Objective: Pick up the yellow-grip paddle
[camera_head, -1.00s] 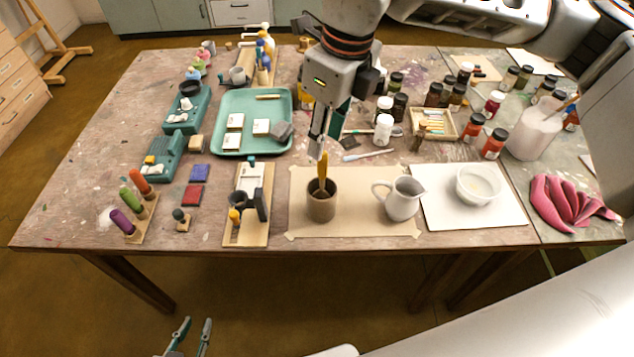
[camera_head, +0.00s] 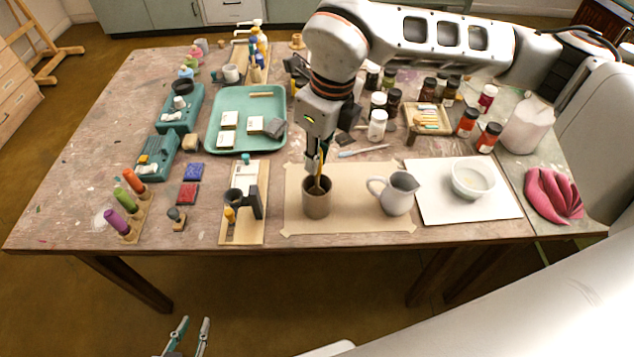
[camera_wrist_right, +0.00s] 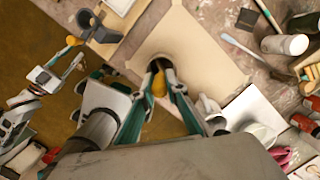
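The yellow-grip paddle (camera_head: 321,184) stands in a brown cup (camera_head: 317,204) on a tan paper sheet, its yellow grip pointing up. My right gripper (camera_head: 314,163) is over the cup, pointing down at the grip. In the right wrist view the yellow grip (camera_wrist_right: 159,85) lies between the two fingers of my right gripper (camera_wrist_right: 160,80), which look open with a small gap around it. The paddle's lower end is hidden in the cup. My left gripper (camera_head: 190,335) is open and empty, low in front of the table. It also shows in the right wrist view (camera_wrist_right: 58,72).
A grey pitcher (camera_head: 396,194) stands just right of the cup, and a white bowl (camera_head: 473,179) is further right. A wooden board (camera_head: 247,234) with a dark holder lies left of the paper sheet (camera_head: 345,222). Several jars stand behind, near a teal tray (camera_head: 215,141).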

